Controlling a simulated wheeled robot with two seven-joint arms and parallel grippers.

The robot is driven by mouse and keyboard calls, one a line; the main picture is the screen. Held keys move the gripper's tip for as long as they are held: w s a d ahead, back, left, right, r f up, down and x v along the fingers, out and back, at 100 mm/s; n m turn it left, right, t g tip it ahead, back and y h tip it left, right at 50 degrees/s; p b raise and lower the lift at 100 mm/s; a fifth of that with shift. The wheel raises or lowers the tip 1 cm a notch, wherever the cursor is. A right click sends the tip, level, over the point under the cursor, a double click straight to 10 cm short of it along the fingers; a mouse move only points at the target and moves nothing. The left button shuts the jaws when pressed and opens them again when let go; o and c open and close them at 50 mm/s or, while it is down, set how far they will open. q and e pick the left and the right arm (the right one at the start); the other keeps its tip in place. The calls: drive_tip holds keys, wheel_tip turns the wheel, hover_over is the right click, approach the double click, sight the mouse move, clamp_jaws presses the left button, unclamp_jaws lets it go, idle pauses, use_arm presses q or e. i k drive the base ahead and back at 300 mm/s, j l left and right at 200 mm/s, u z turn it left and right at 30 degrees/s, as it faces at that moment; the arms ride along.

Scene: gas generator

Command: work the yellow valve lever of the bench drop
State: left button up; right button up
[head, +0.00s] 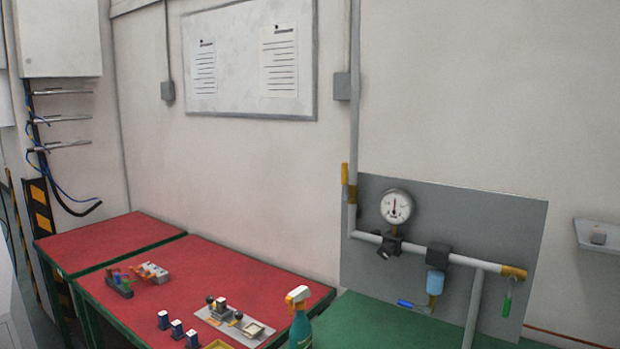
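The yellow valve lever (345,174) stands upright on the vertical grey pipe (353,120), at the left edge of a grey backing panel (480,215). Below it the pipe turns right into a horizontal run (465,260). This run carries a round pressure gauge (396,207), a black fitting, and a filter with a light-blue bowl (436,283). A brass end fitting (513,272) with a green hanging tag or handle (507,303) sits at the right. A small blue lever (408,304) shows under the filter. Neither gripper is in view.
Red-topped benches (190,268) with green edges stand at the left and centre, holding small parts and a spray bottle (299,318). A green surface (375,325) lies below the panel. A small grey shelf (597,237) is on the right wall. The wall space around the lever looks clear.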

sight(345, 180)
drive_tip(key=i+j+z, duration=0.45)
drive_tip(key=i+j, duration=0.45)
drive_tip(key=i, duration=0.05)
